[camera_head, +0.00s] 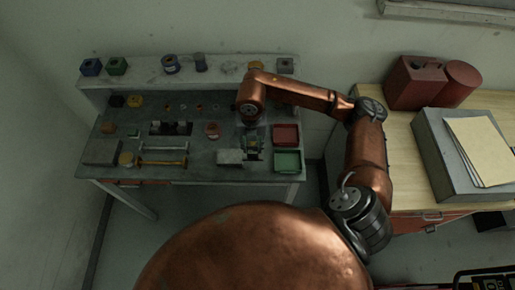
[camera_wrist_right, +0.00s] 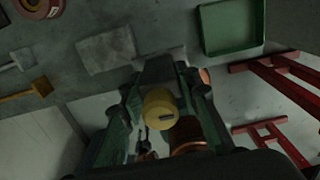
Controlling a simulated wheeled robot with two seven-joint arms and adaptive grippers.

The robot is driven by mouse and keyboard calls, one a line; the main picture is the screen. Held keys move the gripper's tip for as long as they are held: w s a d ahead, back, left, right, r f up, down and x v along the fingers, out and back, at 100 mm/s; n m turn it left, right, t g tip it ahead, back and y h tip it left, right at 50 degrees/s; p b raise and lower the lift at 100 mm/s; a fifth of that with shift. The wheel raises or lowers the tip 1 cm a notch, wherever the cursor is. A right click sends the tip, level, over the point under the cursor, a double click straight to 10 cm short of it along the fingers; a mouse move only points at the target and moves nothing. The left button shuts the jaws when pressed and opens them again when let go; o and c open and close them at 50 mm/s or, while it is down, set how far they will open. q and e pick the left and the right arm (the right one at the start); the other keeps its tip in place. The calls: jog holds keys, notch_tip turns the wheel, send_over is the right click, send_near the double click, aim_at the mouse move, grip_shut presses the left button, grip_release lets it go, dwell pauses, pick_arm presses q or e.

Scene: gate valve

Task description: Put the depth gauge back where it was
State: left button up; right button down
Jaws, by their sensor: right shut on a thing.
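My right gripper (camera_head: 252,145) is over the front right part of the grey workbench (camera_head: 205,172), beside the green tray. In the wrist view its dark green fingers (camera_wrist_right: 163,112) are closed around a piece with a round yellow end (camera_wrist_right: 160,108) and a grey block-like part (camera_wrist_right: 163,70). I take this piece for the depth gauge; the fingers hide much of it. I cannot tell whether it touches the bench top. My left gripper is not in view.
A pale grey block (camera_head: 230,156) lies just left of the gripper. A red tray (camera_head: 286,134) and a green tray (camera_head: 288,161) are to its right. A grey T-shaped part (camera_head: 163,148) and a brass one (camera_head: 162,163) lie further left. Small parts line the back shelf (camera_head: 140,72).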

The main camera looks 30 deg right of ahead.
jog(key=d+f, duration=0.1)
jog(key=f, duration=0.1)
jog(key=w+d+f+p, duration=0.1)
jog(key=f, duration=0.2)
jog(key=d+f, duration=0.1)
jog(key=f, duration=0.1)
jog(key=shift+w+f, duration=0.15)
jog(key=shift+w, duration=0.2)
jog(key=shift+f, duration=0.15)
jog(key=c, duration=1.5)
grip_release()
jog(key=shift+o, duration=0.2)
jog(key=shift+r+p, duration=0.25)
jog(key=shift+p, duration=0.05)
notch_tip(320, 180, up, 12)
jog(key=b, duration=0.2)
jog(key=shift+f, duration=0.1)
